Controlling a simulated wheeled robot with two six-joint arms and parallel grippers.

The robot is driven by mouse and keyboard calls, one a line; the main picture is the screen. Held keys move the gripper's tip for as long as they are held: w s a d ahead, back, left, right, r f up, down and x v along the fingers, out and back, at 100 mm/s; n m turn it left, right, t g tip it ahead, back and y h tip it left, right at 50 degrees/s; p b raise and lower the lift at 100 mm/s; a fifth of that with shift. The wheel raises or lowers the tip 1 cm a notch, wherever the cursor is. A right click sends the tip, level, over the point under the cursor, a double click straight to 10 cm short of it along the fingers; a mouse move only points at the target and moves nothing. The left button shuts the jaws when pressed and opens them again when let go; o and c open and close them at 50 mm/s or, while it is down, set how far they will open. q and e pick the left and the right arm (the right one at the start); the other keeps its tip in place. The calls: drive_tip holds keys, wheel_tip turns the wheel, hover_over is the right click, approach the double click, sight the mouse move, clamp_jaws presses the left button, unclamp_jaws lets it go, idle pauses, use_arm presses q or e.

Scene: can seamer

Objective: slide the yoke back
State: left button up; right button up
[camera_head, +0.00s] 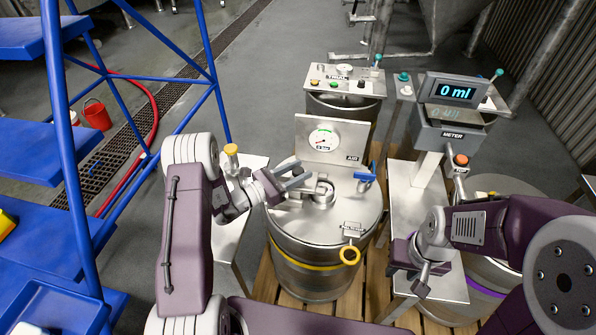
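A steel drum (310,273) with a yellow band stands at the centre. On its lid (352,207) sits a small metal fitting (321,192) with a ring-shaped part; I cannot tell for sure if it is the yoke. My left gripper (305,184) is open, its two fingers pointing right towards this fitting at the lid's left side. I cannot tell whether they touch it; nothing is seen held. My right gripper (421,279) is low over the steel stand at the right, apart from the drum; its fingers are too small and overlapped to read.
A gauge panel marked AIR (325,139) rises behind the lid. A meter (449,100) reading 0 ml stands at the right. Blue shelving (48,230) fills the left.

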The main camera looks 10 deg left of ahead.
use_arm(q)
clamp_jaws()
idle(1.2)
